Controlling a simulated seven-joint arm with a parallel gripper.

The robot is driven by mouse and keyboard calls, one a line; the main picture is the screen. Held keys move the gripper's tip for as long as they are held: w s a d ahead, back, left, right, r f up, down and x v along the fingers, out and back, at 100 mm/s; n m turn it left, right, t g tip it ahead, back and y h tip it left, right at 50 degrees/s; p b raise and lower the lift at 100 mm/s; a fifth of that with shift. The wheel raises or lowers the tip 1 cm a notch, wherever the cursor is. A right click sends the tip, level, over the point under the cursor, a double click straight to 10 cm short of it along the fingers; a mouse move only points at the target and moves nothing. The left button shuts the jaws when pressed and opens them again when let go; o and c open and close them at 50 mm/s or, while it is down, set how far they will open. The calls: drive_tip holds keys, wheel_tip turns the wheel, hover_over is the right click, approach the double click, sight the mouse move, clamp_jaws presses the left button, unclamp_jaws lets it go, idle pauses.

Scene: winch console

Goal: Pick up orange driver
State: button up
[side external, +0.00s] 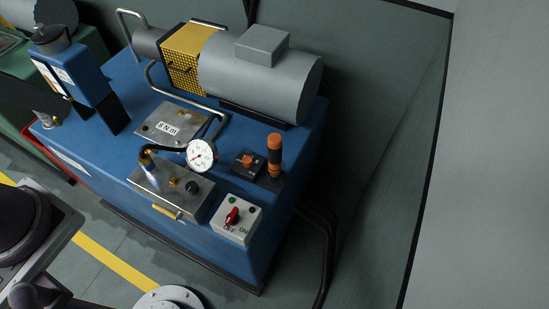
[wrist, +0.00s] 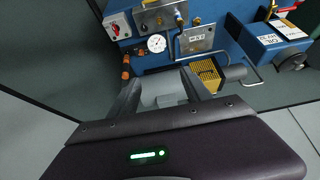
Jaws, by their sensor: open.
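The orange driver (side external: 274,155) has an orange handle with a black band. It stands upright near the right edge of the blue console in the side external view, beside a black block with an orange knob (side external: 247,160). The driver is not between the fingers. The fingers do not show in the side external view.
The blue console (side external: 250,265) carries a large grey motor drum (side external: 265,85) behind the driver. A pressure gauge (side external: 201,155) and a switch box with a red knob (side external: 236,218) stand close by.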

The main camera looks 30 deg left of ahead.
drive_tip(key=w+d+r+m+g, duration=0.1)
drive_tip(key=w+d+m, duration=0.15)
drive_tip(key=w, duration=0.45)
drive_tip(key=m+g, duration=0.5)
drive_tip(key=m, duration=1)
hover_over(275, 151)
drive_tip(key=w+a, duration=0.1)
drive_tip(key=a, duration=0.1)
drive_tip(key=f, duration=2.8)
drive_tip(key=shift+w+d+f, duration=0.1)
drive_tip(key=shift+d+f, duration=0.15)
drive_tip(key=shift+f, duration=0.05)
drive_tip(key=shift+m, duration=0.25)
drive_tip(key=f, duration=0.7)
drive_tip(key=shift+w+d+f, duration=0.15)
drive_tip(key=shift+d+f, duration=0.15)
drive_tip(key=shift+d, duration=0.05)
drive_tip(key=shift+c, duration=0.5)
